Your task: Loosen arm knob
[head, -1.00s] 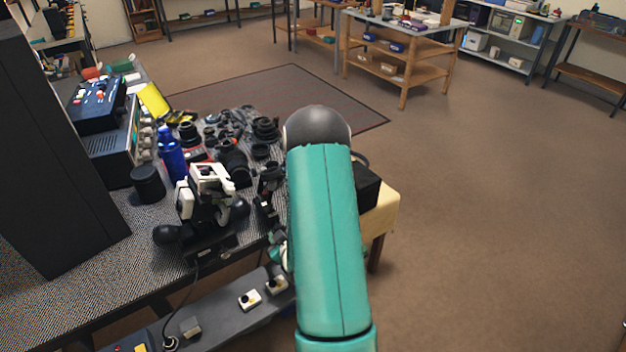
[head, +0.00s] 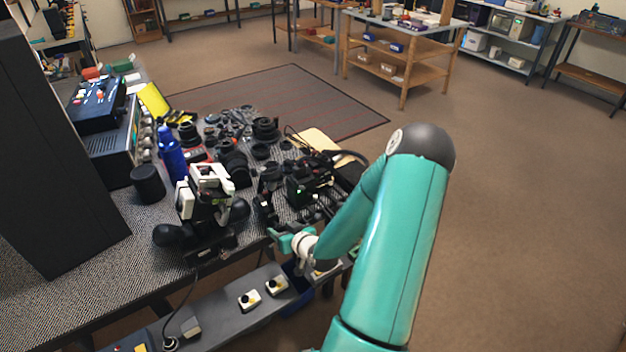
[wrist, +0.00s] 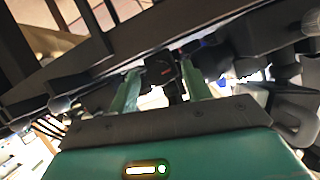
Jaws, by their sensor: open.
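My gripper (head: 285,238) is at the front edge of the bench, low beside a black stand-like device (head: 308,188). In the wrist view my two green fingers (wrist: 164,88) are apart, with a small dark part (wrist: 172,80) of the device showing between or just beyond them. I cannot tell whether that part is the arm knob, or whether the fingers touch it. The knob is not clearly picked out in the head view, where dark parts crowd together near the gripper.
A white-and-black device (head: 208,190) stands left of my gripper. A blue bottle (head: 171,153), a black cylinder (head: 147,184) and many dark lens parts crowd the bench (head: 80,262). A grey rail with white switch boxes (head: 249,300) runs below the front edge. Open floor lies to the right.

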